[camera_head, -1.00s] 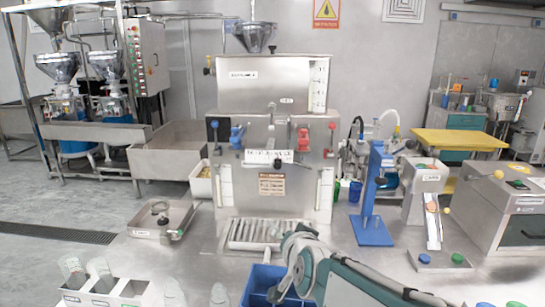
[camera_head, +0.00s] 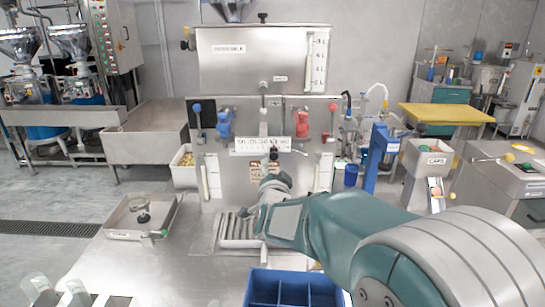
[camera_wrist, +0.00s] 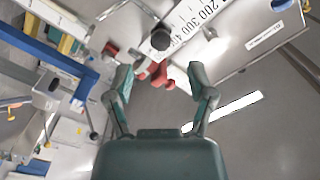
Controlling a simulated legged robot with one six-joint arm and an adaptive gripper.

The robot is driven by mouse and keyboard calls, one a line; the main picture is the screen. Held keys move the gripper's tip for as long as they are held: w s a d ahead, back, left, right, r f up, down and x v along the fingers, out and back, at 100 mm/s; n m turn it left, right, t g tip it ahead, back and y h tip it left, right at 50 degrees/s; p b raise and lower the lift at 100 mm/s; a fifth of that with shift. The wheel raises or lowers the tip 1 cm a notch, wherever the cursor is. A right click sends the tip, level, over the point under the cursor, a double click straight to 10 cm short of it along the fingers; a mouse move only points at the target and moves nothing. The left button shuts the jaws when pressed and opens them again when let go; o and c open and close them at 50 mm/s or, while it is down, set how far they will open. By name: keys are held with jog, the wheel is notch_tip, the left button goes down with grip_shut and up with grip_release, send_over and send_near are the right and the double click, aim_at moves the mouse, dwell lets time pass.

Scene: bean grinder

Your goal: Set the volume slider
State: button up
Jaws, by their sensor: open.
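The volume slider has a dark round knob (camera_head: 273,155) at the lower edge of a white numbered scale strip (camera_head: 246,146) on the front of the steel machine (camera_head: 225,165). In the wrist view the knob (camera_wrist: 160,39) sits beside the strip (camera_wrist: 191,14), where marks such as 200, 300 and 400 show. My gripper (camera_head: 274,181) is in front of the machine, just below the knob in the head view. In the wrist view my gripper (camera_wrist: 160,70) is open and empty. The knob appears beyond the gap between the fingertips, apart from them.
A red valve (camera_wrist: 156,75) shows between my fingers, behind them; it is right of the strip in the head view (camera_head: 302,124). A blue valve (camera_head: 224,124) is on the left. A blue divided bin (camera_head: 290,274) stands below my arm. A steel tray (camera_head: 120,220) lies left.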

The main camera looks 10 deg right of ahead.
aim_at(273, 158)
jog(key=w, duration=0.3)
jog(key=w+d, duration=0.1)
jog(key=w, duration=0.3)
jog(key=shift+w+d, duration=0.15)
jog(key=shift+d, duration=0.05)
